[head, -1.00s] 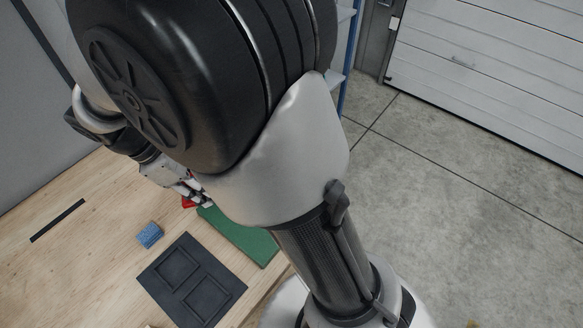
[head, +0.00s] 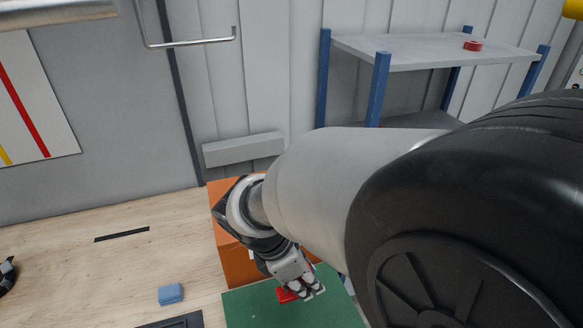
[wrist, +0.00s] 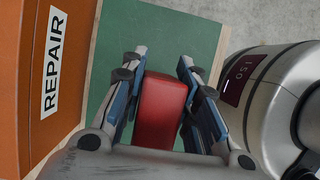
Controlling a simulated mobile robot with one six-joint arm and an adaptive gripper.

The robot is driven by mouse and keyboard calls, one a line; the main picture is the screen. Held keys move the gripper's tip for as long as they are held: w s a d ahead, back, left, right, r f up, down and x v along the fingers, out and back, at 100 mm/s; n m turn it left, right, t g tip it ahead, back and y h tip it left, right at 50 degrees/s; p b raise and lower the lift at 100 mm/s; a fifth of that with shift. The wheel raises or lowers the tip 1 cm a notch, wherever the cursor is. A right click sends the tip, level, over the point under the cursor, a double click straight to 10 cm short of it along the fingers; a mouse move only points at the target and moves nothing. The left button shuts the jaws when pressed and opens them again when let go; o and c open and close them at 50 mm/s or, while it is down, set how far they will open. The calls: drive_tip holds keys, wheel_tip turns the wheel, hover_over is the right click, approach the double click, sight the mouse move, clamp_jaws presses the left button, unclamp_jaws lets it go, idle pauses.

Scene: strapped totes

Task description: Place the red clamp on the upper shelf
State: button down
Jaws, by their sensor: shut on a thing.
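The red clamp (head: 287,296) shows partly in the head view, at my gripper (head: 306,289) over the green mat (head: 255,308). In the wrist view the clamp (wrist: 160,110) is a red block between the blue-padded fingers of my gripper (wrist: 161,68), which is shut on it. How high it is above the mat is hard to tell. The upper shelf (head: 410,48) is a grey board on blue posts at the upper right of the head view. Part of the shelving below it is hidden by my arm.
A red ring (head: 473,45) lies on the upper shelf's right part; its left part is clear. An orange bin (head: 236,262) labelled REPAIR stands beside the mat. A blue block (head: 170,294) and a dark tray (head: 180,322) are on the wooden table (head: 60,260).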

wheel_tip(320, 180, down, 12)
drive_tip(key=b, duration=0.4)
drive_tip(key=shift+d+f, duration=0.1)
drive_tip(key=shift+f, duration=0.15)
drive_tip(key=shift+b, duration=0.3)
drive_tip(key=shift+f, duration=0.2)
drive_tip(key=c, duration=1.2)
unclamp_jaws()
drive_tip(key=shift+c, duration=0.2)
